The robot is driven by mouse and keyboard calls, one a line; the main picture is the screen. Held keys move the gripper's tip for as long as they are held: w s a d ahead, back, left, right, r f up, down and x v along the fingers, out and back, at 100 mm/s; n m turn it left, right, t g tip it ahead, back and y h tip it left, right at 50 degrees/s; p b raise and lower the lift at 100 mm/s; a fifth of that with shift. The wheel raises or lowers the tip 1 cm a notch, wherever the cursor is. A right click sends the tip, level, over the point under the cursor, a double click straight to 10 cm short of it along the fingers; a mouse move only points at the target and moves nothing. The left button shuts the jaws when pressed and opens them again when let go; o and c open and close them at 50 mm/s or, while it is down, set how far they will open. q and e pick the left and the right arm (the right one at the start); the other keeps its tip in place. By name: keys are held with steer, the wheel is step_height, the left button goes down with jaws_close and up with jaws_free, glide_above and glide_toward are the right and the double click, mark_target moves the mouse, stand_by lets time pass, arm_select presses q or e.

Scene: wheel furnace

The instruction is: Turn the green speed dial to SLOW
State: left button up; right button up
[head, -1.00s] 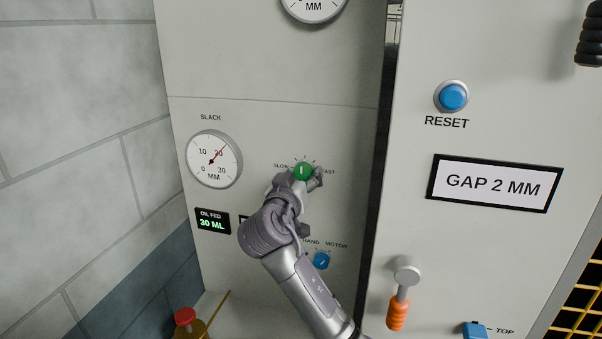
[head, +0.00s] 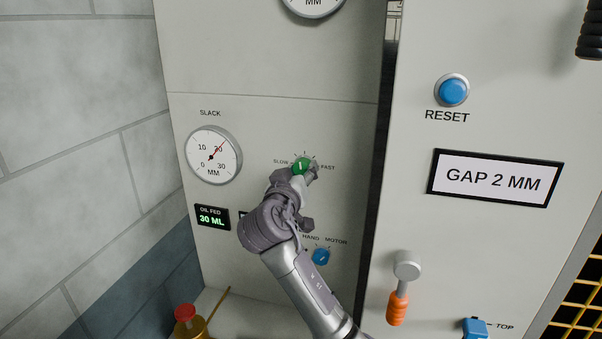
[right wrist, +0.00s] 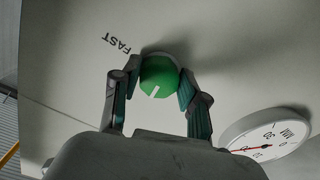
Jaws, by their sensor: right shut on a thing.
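The green speed dial (head: 302,166) sits on the grey panel between the SLOW label (head: 281,161) and the FAST label (head: 328,167). It also shows in the right wrist view (right wrist: 159,76), with a short white mark near its lower-left edge there. In the head view the mark points roughly upward, between the two labels. My right gripper (head: 304,171) is shut on the dial; in the right wrist view a finger lies on each side of it. The fingers hide part of the dial's rim. My left gripper is not in view.
The SLACK gauge (head: 213,156) is left of the dial. The blue HAND/MOTOR knob (head: 321,257) is below it, close to my right forearm. A blue RESET button (head: 453,90) and an orange-handled lever (head: 398,306) are on the right panel. A red-topped can (head: 185,314) stands lower left.

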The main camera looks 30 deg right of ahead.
steer(key=n, duration=0.8)
steer(key=shift+r, duration=0.1)
steer(key=n, duration=0.4)
steer(key=shift+d, duration=0.1)
steer(key=shift+n, duration=2.1)
steer(key=o, duration=1.1)
